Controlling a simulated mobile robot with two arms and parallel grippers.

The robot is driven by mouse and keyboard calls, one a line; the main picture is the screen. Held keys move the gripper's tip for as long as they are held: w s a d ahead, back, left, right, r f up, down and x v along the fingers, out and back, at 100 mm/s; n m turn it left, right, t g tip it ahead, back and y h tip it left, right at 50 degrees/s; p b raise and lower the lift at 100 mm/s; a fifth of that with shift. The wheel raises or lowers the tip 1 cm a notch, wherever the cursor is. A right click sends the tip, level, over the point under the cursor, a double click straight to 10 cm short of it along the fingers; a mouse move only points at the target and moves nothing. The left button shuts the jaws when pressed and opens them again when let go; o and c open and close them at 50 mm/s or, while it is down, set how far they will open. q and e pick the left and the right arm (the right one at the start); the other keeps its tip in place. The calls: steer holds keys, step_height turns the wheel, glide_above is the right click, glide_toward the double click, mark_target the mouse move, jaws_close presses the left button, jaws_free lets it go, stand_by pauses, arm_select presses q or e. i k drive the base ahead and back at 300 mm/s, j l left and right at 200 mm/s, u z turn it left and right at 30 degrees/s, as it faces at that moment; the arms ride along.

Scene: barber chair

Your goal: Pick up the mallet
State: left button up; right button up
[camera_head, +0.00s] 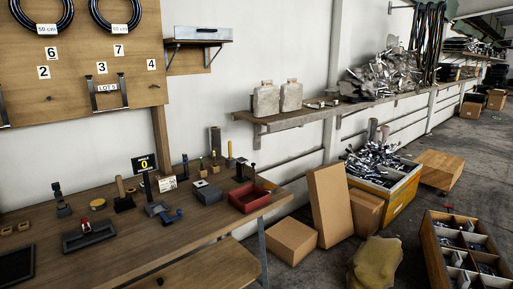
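What looks like the mallet (123,203) stands on the wooden workbench (140,257) in the left half of the head view. Its dark block-shaped head rests on the bench and its light wooden handle points up. It is small in the picture, so I cannot be fully sure of it. Neither of my grippers shows in this view.
The bench front is mostly clear. Cardboard boxes (291,240) stand on the floor to the right.

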mark_target(124, 200)
steer(key=u, duration=1.35)
